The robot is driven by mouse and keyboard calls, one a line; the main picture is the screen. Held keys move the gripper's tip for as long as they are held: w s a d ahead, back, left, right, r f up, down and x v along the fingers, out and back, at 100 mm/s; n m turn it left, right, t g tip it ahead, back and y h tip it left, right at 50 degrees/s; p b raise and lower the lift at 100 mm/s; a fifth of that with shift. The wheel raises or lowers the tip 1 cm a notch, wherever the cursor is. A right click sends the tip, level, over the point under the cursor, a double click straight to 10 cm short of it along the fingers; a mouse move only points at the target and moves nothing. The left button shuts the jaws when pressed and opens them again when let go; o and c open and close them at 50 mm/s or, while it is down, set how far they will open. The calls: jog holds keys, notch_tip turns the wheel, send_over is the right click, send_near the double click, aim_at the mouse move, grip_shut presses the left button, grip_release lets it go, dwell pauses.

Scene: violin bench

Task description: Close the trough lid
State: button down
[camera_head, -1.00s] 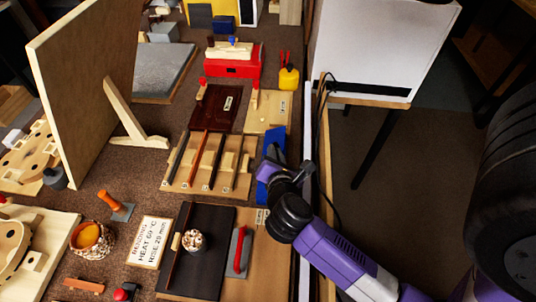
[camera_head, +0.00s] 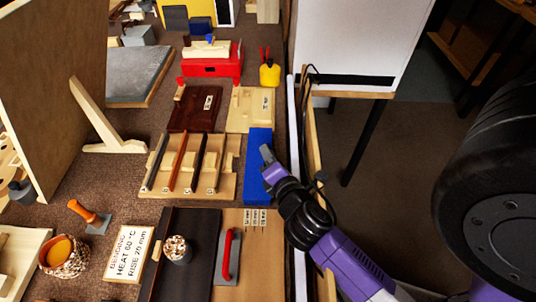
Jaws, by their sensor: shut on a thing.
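A long, flat blue piece (camera_head: 256,180) lies beside the slotted rod rack, along the right edge of the bench; it looks like the trough lid, though I cannot tell its hinge or how far it stands open. The trough body under the blue piece is not visible.
The wooden rack (camera_head: 222,187) with several rods is just left. A dark panel (camera_head: 202,265), a red-handled trowel (camera_head: 228,257) and a sign (camera_head: 129,254) are in front.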

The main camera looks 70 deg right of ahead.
jog(key=shift+a+f, duration=0.1)
jog(key=shift+f, duration=0.05)
jog(key=c, duration=1.8)
grip_release()
jog(key=b+v, duration=0.1)
jog(key=v, duration=0.5)
jog(key=shift+s+a, duration=0.15)
jog(key=shift+s+a+r, duration=0.25)
jog(key=shift+s+a, duration=0.1)
jog(key=shift+a, duration=0.15)
jog(key=shift+n, duration=0.3)
